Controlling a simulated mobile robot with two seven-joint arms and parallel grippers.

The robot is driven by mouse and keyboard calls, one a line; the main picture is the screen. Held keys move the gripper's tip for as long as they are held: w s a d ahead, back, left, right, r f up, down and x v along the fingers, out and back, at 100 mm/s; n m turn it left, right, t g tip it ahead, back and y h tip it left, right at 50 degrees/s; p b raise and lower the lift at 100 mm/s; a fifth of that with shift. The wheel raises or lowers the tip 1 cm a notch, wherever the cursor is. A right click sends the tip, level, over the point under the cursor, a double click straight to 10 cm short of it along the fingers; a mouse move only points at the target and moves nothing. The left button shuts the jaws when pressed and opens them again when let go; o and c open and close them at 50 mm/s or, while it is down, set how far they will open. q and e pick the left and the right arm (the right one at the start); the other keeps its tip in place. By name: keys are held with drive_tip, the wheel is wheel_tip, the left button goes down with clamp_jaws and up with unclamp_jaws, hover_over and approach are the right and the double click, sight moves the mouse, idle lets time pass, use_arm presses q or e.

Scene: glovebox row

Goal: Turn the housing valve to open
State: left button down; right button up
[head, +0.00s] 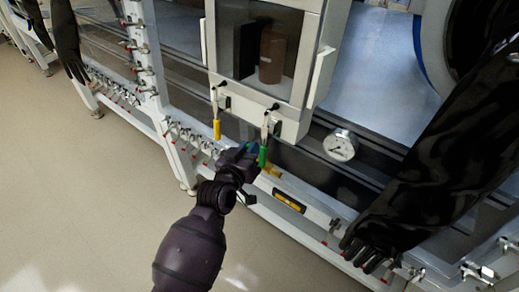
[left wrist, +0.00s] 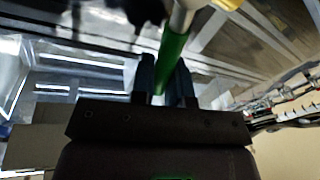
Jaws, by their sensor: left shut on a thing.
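A green valve handle (head: 263,156) hangs down below the small windowed box (head: 307,60) in the head view. A yellow valve handle (head: 217,129) hangs to its left, under the same box. Both handles point downward. My left gripper (head: 251,152) reaches up from below and is shut on the green handle. In the left wrist view the green handle (left wrist: 172,55) rises from between my two fingers (left wrist: 167,82), with a pale metal stem above it. The handle's lower end is hidden by the gripper. My right gripper is not in view.
A round pressure gauge (head: 341,145) sits right of the handles. A large black glove (head: 440,165) hangs at the right, and another glove (head: 66,40) at the far left. A white frame rail with small taps (head: 185,138) runs below. The floor (head: 75,200) at left is clear.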

use_arm(q)
drive_tip(key=w+a+f+n+g+p, duration=0.2)
drive_tip(key=f+n, duration=0.4)
drive_tip(key=n, duration=0.6)
drive_tip(key=shift+w+a+f+g+p, duration=0.2)
drive_tip(key=shift+a+g+p, duration=0.35)
drive_tip(key=shift+a, duration=0.75)
drive_tip(key=c, duration=1.1)
unclamp_jaws()
drive_tip(key=shift+r, duration=0.1)
